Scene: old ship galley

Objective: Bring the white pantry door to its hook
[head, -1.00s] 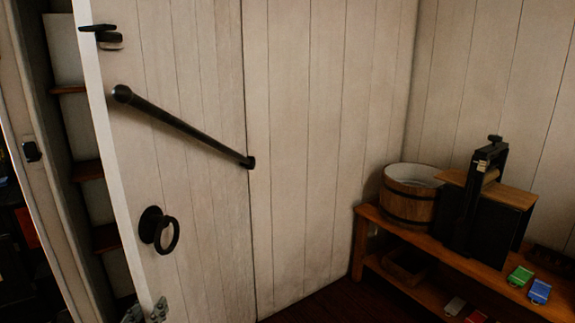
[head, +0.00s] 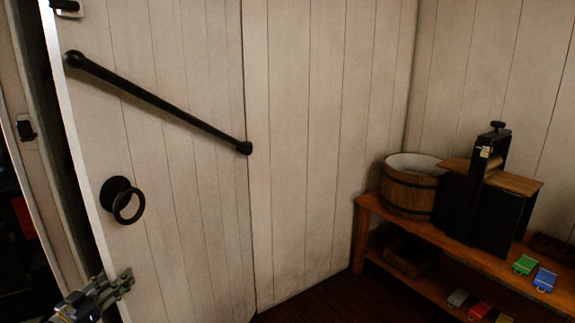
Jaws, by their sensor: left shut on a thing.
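The white pantry door (head: 185,90) is a planked panel filling the left of the head view, standing ajar. Its free edge is at the left, with a dark gap beside it. It carries a slanting black bar (head: 155,100), a black ring handle (head: 122,200) and a small dark fitting (head: 66,7) near the top. My left gripper (head: 122,284) is at the door's free edge, below the ring, shut on the door. Its far finger is hidden. A black catch (head: 26,130) sits on the frame at the left; I cannot tell whether it is the hook. My right gripper is out of view.
A wooden bench (head: 400,222) stands at the right, holding a wooden bucket (head: 411,187) and a black press (head: 480,205). Several small coloured boxes lie on it and its lower shelf. The dark floor (head: 330,303) before the wall is clear.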

